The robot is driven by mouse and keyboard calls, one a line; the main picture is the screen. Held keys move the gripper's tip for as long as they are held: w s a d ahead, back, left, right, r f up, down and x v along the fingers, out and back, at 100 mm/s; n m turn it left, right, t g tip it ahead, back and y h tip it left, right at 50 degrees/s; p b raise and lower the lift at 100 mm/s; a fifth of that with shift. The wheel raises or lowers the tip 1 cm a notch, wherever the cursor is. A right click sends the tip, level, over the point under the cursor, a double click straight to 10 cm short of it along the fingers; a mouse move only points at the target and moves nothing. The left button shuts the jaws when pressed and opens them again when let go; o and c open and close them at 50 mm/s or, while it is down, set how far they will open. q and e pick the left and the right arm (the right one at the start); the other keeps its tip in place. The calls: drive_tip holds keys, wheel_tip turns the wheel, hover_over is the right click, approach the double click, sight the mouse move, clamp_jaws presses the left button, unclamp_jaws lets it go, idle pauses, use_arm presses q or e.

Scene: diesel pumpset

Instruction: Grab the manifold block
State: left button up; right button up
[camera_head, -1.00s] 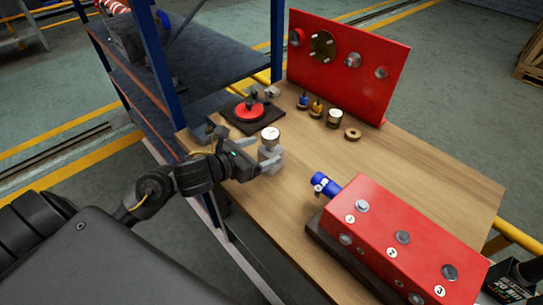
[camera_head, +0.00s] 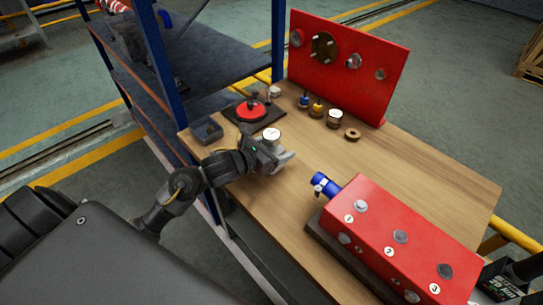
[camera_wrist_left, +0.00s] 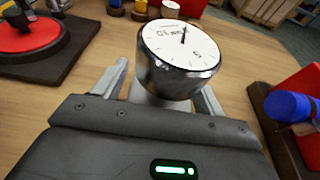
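A small grey metal block (camera_wrist_left: 150,95) carrying a round white-faced gauge (camera_head: 271,133) stands on the wooden table; I take it as the manifold block. In the head view the block is mostly hidden by my left gripper (camera_head: 283,162), which is right at it. In the left wrist view the gauge (camera_wrist_left: 182,45) sits upright above the block, partly covering it. The two fingers of my left gripper (camera_wrist_left: 158,90) stand apart on either side of the block, with slight gaps visible. Finger contact cannot be made out. My right gripper is out of view.
A red box (camera_head: 400,235) with numbered ports and a blue fitting (camera_head: 324,185) lies to the right. A red disc on a dark base (camera_head: 253,110), small fittings and a ring (camera_head: 352,134) are behind. A red panel (camera_head: 350,62) stands at the back. The table's middle (camera_head: 390,165) is clear.

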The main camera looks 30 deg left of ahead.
use_arm(q)
drive_tip(key=c, duration=1.2)
drive_tip(key=shift+r, duration=0.1)
drive_tip(key=shift+w+r, duration=0.1)
drive_tip(key=shift+r, duration=0.6)
drive_tip(key=shift+s+a+r+b, duration=0.15)
drive_tip(key=shift+s+a+r, duration=1.2)
drive_tip(key=shift+a+r, duration=0.55)
drive_tip(key=shift+s+a+r+b, duration=0.2)
drive_tip(key=shift+s+a+r, duration=1.2)
drive_tip(key=shift+a+r, duration=0.55)
drive_tip(key=shift+s+a+r+b, duration=0.15)
drive_tip(key=shift+s+a+r, duration=1.2)
drive_tip(key=shift+a+r, duration=0.55)
